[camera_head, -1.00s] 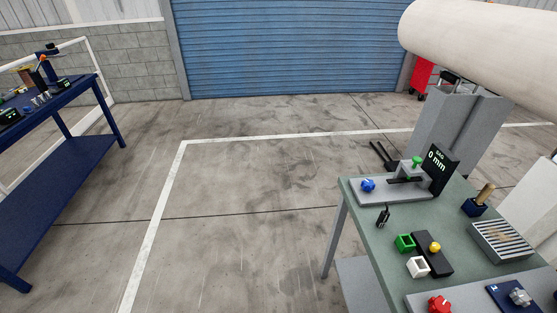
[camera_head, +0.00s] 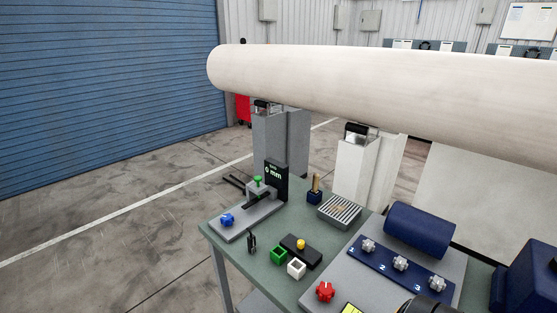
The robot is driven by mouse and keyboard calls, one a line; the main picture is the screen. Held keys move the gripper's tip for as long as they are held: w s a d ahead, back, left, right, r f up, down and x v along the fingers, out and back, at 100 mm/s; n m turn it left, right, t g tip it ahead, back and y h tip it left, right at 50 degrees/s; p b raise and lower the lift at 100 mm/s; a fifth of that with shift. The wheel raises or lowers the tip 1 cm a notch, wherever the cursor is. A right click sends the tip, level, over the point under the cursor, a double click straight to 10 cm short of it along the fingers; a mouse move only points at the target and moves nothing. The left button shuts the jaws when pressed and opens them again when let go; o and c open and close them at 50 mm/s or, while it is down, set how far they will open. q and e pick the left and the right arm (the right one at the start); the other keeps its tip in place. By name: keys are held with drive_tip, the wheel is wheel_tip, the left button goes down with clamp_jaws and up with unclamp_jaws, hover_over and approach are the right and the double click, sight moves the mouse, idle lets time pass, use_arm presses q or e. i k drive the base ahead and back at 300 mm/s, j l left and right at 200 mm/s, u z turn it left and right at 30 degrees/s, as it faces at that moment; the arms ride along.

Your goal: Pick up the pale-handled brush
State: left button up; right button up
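An upright pale wooden handle (camera_head: 316,182), which looks like the brush's, stands in a small dark blue holder (camera_head: 314,198) near the back edge of the green table (camera_head: 228,247). Its lower end is hidden in the holder, so I see no bristles. It stands just left of a striped grey grate (camera_head: 339,211). Neither of my grippers is in view.
A grey gauge fixture (camera_head: 246,219) with a blue knob is at the table's left. A dark rounded part shows at the bottom edge.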

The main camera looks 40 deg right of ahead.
sight(316, 176)
drive_tip(key=z, duration=1.65)
